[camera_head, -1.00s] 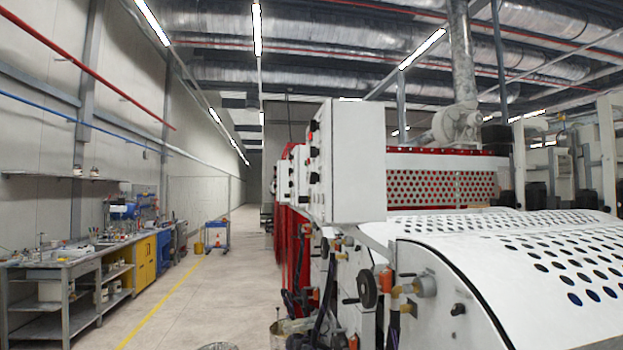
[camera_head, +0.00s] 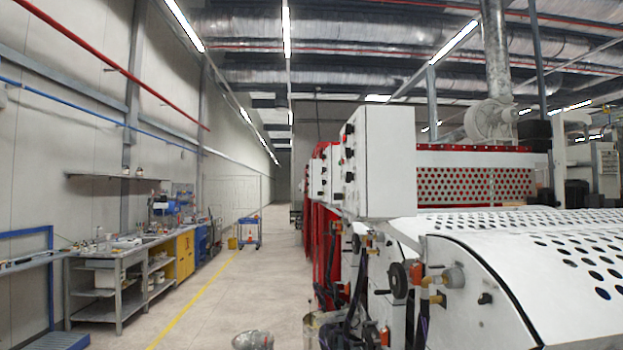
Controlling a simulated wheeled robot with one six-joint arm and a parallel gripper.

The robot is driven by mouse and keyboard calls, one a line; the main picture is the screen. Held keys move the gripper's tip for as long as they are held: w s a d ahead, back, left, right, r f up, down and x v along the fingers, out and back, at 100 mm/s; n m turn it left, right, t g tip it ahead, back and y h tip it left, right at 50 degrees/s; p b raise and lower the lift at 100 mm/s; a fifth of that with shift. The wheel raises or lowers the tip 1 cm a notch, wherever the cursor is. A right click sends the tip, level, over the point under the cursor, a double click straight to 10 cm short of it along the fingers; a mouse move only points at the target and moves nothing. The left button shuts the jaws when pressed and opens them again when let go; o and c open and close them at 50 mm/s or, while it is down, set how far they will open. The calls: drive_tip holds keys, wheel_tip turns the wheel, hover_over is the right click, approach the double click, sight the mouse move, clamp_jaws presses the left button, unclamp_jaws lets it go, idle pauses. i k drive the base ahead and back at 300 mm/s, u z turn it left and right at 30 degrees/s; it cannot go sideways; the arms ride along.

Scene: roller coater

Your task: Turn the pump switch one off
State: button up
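A white control box (camera_head: 384,162) stands on the roller coater at right of centre. Black knobs and a red button (camera_head: 349,129) sit in a column on its left-hand face, seen at a steep angle. Which of these is pump switch one, and how it is set, I cannot tell at this distance. More boxes with knobs (camera_head: 323,172) stand behind it on further machine units. My gripper is not in view.
The roller coater's perforated white cover (camera_head: 530,262) fills the lower right. A bucket (camera_head: 320,325) and a metal object (camera_head: 253,340) stand on the floor beside the machine. A workbench (camera_head: 120,270) lines the left wall. The aisle (camera_head: 235,295) between is mostly clear.

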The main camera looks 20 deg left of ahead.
sight(349, 177)
drive_tip(key=z, duration=0.45)
drive_tip(key=k, duration=0.2)
drive_tip(key=u, duration=2.35)
drive_tip(key=i, duration=1.3)
drive_tip(key=u, duration=0.35)
drive_tip(key=i, duration=1)
drive_tip(key=z, duration=1.05)
drive_tip(key=i, duration=0.75)
drive_tip(key=z, duration=0.9)
